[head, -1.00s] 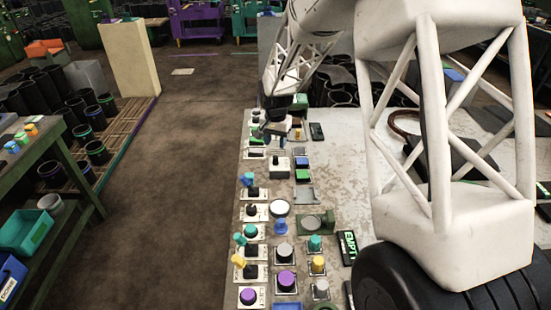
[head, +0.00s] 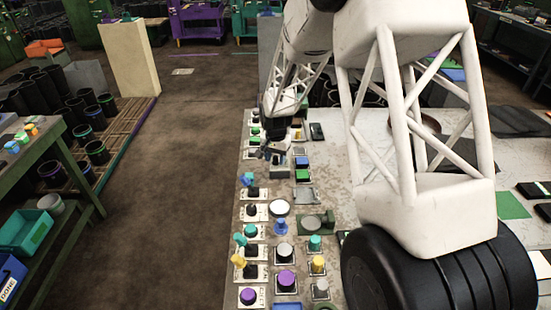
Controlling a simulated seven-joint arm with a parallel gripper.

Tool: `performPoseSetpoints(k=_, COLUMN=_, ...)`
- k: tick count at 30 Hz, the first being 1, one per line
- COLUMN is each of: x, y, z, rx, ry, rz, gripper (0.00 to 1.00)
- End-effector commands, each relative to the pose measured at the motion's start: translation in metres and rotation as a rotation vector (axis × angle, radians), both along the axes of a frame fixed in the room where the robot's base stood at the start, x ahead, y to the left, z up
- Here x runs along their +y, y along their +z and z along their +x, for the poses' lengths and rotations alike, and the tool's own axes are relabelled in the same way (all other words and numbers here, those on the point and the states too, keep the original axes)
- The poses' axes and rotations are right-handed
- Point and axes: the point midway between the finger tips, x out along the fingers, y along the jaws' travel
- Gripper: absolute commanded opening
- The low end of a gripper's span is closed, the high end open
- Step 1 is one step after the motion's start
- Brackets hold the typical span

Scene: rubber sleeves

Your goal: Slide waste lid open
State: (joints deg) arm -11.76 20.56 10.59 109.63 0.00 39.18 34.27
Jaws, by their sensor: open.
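My gripper (head: 270,153) is at the far part of the control panel (head: 238,210), low over its left columns. Its jaws are open, small and partly hidden by the wrist. It is right at a small pale box-like fixture (head: 280,172), which it partly covers; I cannot tell whether they touch. No label for the waste lid is readable, so I cannot tell which fixture it is. A grey plate-like piece (head: 305,195) and a green bracket with a round part (head: 316,223) sit nearer on the panel.
Knobs, buttons and levers crowd the panel, among them a purple knob (head: 287,279) and a yellow lever (head: 238,261). My arm covers much of the right side. A green bench (head: 62,160) with bins stands left, across open floor (head: 165,190).

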Motion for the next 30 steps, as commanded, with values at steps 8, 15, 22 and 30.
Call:
performPoseSetpoints(k=8, x=0.0000, y=-0.0028, z=-0.0001, rx=0.000, ry=0.000, rz=0.000, gripper=0.45)
performPoseSetpoints(k=15, x=-0.0001, y=-0.0028, z=-0.0001, rx=0.000, ry=0.000, rz=0.000, gripper=0.21)
performPoseSetpoints(k=22, x=-0.0001, y=-0.0027, z=-0.0001, rx=0.001, ry=0.000, rz=0.000, gripper=0.00)
performPoseSetpoints(k=30, x=0.0073, y=-0.0026, z=-0.0001, rx=0.000, ry=0.001, rz=0.000, gripper=0.00)
